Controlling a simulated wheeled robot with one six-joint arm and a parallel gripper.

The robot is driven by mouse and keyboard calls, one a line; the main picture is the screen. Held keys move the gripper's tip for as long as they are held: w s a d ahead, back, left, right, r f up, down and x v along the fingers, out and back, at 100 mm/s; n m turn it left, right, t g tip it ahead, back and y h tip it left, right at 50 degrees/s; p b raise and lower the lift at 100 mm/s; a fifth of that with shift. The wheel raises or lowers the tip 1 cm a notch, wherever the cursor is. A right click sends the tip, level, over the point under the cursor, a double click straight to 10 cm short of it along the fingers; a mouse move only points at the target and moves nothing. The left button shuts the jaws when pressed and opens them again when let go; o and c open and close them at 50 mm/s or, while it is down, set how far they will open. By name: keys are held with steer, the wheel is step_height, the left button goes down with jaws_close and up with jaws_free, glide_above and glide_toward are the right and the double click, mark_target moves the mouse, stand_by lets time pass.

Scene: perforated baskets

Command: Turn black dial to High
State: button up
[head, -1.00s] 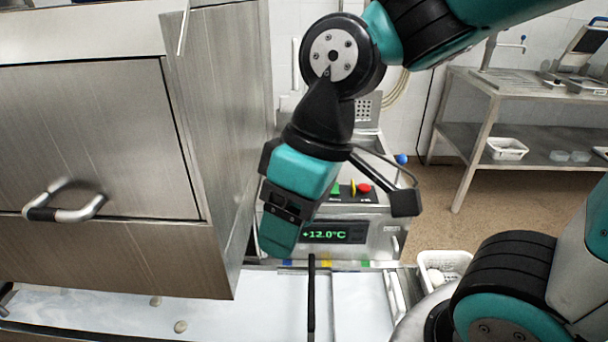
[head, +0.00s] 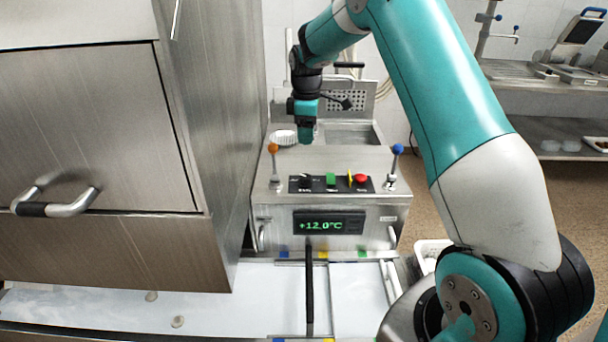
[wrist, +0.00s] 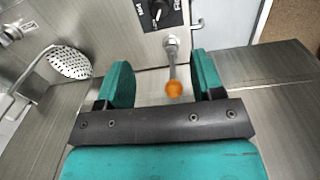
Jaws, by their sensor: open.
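The black dial (head: 305,184) is at the left end of the dark control panel on the front of the steel fryer unit. In the wrist view the dial (wrist: 158,12) is at the top edge, partly cut off, with a light pointer and small lettering I cannot read for certain. My gripper (head: 305,138) hangs fingers-down above and behind the panel in the head view. In the wrist view my gripper (wrist: 160,64) is open, with nothing held. A lever with an orange knob (wrist: 174,89) appears between its fingers; the dial is beyond it.
The panel also has a green switch (head: 331,180) and a red button (head: 360,179). A blue-knobbed lever (head: 397,150) stands at its right. A large steel cabinet (head: 190,110) rises close on the left. A perforated skimmer (wrist: 70,63) is left of my gripper.

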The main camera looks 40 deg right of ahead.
mark_target(306, 176)
step_height(306, 176, down, 14)
steer(key=shift+w+d+f+p, duration=0.15)
steer(key=shift+f+p, duration=0.1)
steer(key=shift+p, duration=0.45)
steer(key=c, duration=0.9)
